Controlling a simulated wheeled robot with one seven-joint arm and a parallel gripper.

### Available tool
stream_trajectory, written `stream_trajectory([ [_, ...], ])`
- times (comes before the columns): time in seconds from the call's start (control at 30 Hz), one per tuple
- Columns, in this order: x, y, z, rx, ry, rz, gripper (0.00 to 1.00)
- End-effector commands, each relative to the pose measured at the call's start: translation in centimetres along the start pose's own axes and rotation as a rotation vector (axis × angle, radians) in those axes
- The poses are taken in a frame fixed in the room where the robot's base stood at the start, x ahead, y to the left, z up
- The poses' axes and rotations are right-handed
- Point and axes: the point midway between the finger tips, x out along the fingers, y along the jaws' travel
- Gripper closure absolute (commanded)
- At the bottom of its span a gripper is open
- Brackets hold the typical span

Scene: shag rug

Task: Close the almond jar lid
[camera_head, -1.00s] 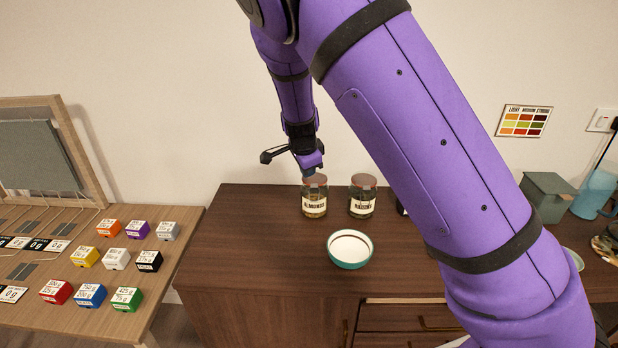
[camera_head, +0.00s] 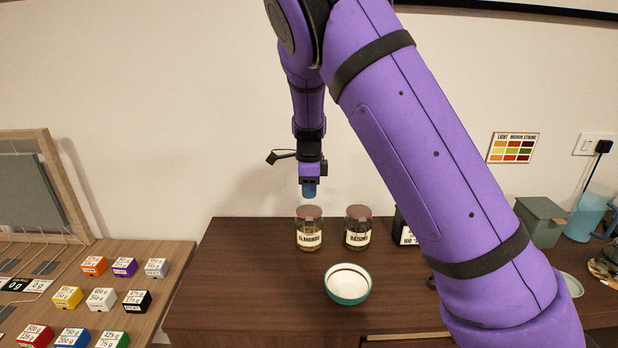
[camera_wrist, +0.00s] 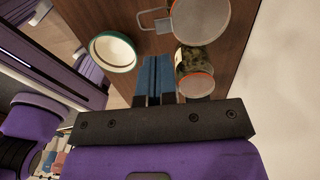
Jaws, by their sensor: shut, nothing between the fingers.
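The almond jar (camera_head: 309,238) stands upright at the back left of the brown cabinet, with a label reading ALMONDS. Its reddish-brown lid (camera_head: 308,212) appears to lie level over the mouth; the picture is too small to show whether its clasp is fastened. My gripper (camera_head: 309,195) is shut and empty, pointing down just above the lid with a small gap. In the wrist view its blue fingers (camera_wrist: 153,80) are together. That view also shows two round lids on jars, one with a wire clasp; I cannot tell surely which is the almond jar's.
The raisin jar (camera_head: 357,232) stands close to the right of the almond jar. A teal bowl (camera_head: 348,297) sits in front of them. A dark labelled container (camera_head: 404,229) is partly behind my arm. Coloured blocks lie on the left table. Clear cabinet top lies left of the bowl.

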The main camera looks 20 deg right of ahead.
Motion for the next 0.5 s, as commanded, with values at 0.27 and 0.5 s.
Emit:
stream_trajectory([
  [0.27, 4.9, 0.0, -0.1, 0.001, 0.002, 0.001, 1.0],
  [0.5, 6.8, 0.0, 0.0, 0.001, 0.0, -0.002, 1.0],
])
